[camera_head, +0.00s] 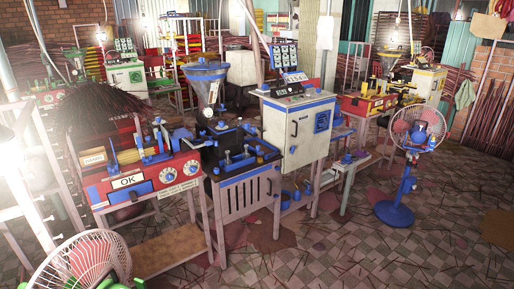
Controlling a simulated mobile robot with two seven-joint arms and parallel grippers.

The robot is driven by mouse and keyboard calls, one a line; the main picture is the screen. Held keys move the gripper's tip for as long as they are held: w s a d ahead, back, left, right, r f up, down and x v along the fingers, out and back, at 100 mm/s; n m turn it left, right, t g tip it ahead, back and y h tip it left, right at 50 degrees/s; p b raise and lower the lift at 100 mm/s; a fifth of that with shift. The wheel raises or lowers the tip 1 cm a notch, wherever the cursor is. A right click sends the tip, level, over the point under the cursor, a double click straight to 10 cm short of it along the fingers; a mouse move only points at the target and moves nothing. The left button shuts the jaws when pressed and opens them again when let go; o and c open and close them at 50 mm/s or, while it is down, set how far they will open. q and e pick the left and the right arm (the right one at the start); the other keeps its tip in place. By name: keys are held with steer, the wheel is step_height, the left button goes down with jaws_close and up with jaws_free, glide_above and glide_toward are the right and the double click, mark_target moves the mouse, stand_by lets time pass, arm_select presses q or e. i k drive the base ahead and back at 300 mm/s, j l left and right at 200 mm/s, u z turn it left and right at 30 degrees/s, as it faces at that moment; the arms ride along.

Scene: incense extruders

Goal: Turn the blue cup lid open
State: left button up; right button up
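Neither of my grippers shows in the head view. A steel funnel-shaped hopper (207,90) with a blue rim and blue top (205,69) stands on the blue and black extruder (243,178) near the middle. Several small blue parts (240,155) stand on that extruder's black top. Small blue items (297,192) also sit low under the white cabinet. They are too small for me to tell whether one is the blue cup or its lid, or whether a lid is open.
A white control cabinet (298,130) stands right of the hopper. A blue fan (408,185) stands at the right and a green-hubbed fan (88,262) at the front left. The stick-littered tile floor (350,255) is mostly free.

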mark_target(258, 147)
steer(key=i+l, duration=0.15)
steer(key=l, duration=0.25)
steer(key=i+l+u, duration=0.1)
steer(key=l, duration=0.25)
steer(key=i+l+u, duration=0.1)
steer(key=u, duration=0.3)
steer(key=i+l+u, duration=0.1)
steer(key=u, duration=0.35)
steer(key=i+l+u, duration=0.15)
steer(key=u, duration=0.25)
steer(key=i+l+u, duration=0.1)
steer(key=l+u, duration=0.15)
steer(key=l, duration=0.2)
steer(key=i+l+u, duration=0.1)
steer(key=l+u, duration=0.2)
steer(key=l, duration=0.15)
steer(key=i+l+u, duration=0.15)
steer(key=l, duration=0.75)
steer(key=l+u, duration=0.1)
steer(key=l, duration=0.85)
